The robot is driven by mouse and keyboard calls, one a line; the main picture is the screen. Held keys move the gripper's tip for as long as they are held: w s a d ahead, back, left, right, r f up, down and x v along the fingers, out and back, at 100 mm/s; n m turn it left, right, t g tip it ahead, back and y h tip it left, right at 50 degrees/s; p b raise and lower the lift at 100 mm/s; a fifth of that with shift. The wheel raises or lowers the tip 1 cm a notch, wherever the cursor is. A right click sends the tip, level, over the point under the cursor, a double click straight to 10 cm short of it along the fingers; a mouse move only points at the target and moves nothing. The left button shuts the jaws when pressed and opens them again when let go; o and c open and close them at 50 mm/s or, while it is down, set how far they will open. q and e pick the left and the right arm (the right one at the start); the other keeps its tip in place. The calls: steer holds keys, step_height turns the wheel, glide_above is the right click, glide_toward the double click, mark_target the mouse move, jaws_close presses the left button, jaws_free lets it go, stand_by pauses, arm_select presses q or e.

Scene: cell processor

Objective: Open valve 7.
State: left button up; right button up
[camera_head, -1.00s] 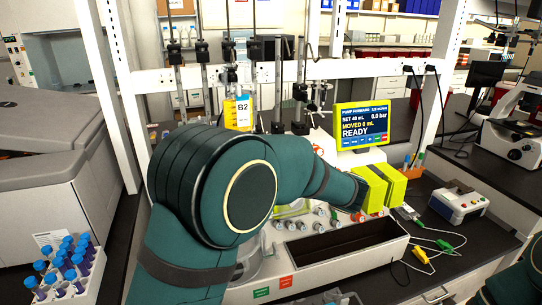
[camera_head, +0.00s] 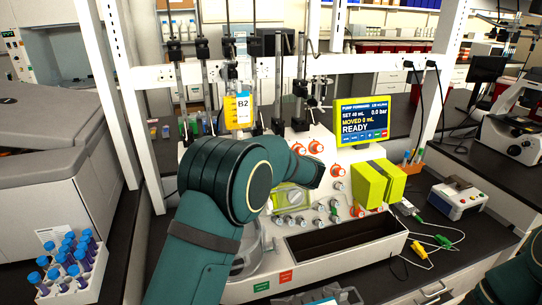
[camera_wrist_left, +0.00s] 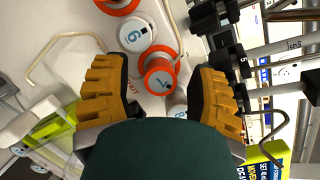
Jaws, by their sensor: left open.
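Valve 7 (camera_wrist_left: 158,82) is an orange knob with a pale face marked 7, on the white panel in the left wrist view. My left gripper (camera_wrist_left: 158,66) is open, with one yellow-orange finger on each side of valve 7 in that view. No contact shows, and I cannot tell how far the fingertips are from it. Valve 6 (camera_wrist_left: 136,38) is just up and left of it, and a part marked 8 (camera_wrist_left: 180,115) shows below, partly covered by my wrist. In the head view my left arm hides the gripper and valve 7.
A yellow-green block (camera_head: 378,183) and a screen reading READY (camera_head: 361,122) are further right. Upright rods and clamps stand behind. A yellow B2 bag (camera_head: 238,110) hangs above my arm.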

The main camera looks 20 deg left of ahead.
arm_select(q)
steer(key=shift+w+a, duration=0.15)
jaws_close()
arm_select(e)
steer(key=shift+f, duration=0.2)
stand_by(0.7)
